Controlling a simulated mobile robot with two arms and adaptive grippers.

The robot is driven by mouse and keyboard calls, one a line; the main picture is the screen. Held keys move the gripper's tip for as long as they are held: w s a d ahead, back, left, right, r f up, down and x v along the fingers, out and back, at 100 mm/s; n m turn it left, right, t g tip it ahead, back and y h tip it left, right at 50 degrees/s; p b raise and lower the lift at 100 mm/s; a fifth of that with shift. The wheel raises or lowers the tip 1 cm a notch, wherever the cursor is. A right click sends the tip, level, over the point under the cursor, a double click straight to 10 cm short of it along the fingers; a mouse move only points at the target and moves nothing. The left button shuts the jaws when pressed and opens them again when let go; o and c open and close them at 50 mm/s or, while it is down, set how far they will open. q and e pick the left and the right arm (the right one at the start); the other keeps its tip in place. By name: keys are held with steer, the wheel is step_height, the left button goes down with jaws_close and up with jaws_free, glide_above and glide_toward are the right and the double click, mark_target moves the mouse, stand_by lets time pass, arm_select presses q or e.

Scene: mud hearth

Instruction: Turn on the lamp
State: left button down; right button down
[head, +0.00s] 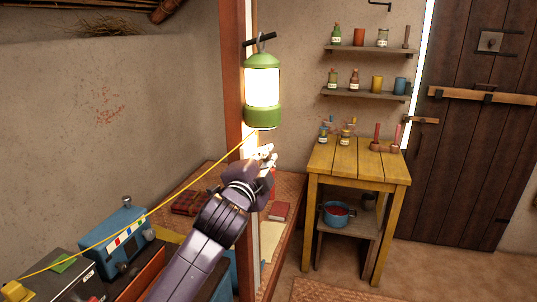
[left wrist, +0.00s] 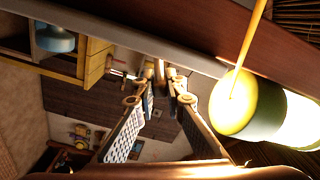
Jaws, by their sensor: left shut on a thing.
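The lamp (head: 262,92) is a green lantern with a glowing white middle, hanging from a dark hook at a wooden post (head: 235,120). It is lit. A yellow cord (head: 150,211) runs from its base down to a yellow block (head: 14,291) at the lower left. My left gripper (head: 268,152) is just below the lamp, beside the post. The left wrist view shows the fingers (left wrist: 163,88) closing together at their tips on a small thing too small to make out, with the lamp's base (left wrist: 235,104) to their right. My right gripper is not in view.
A blue radio-like box (head: 122,238) stands at the lower left. A red book (head: 279,211) lies on the woven bench behind my arm. A yellow table (head: 358,160) with bottles stands to the right, below two shelves. A dark door (head: 470,130) is at far right.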

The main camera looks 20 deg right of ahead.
arm_select(q)
steer(key=shift+r+n, duration=0.15)
steer(key=shift+n, duration=0.25)
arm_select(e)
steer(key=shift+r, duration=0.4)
arm_select(q)
steer(key=c, duration=2)
jaws_free()
steer(key=shift+o, duration=0.2)
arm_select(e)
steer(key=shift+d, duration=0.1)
arm_select(q)
steer(key=shift+a, duration=0.15)
steer(key=v, duration=1.1)
steer(key=shift+s+a, duration=0.2)
steer(key=shift+s, duration=0.15)
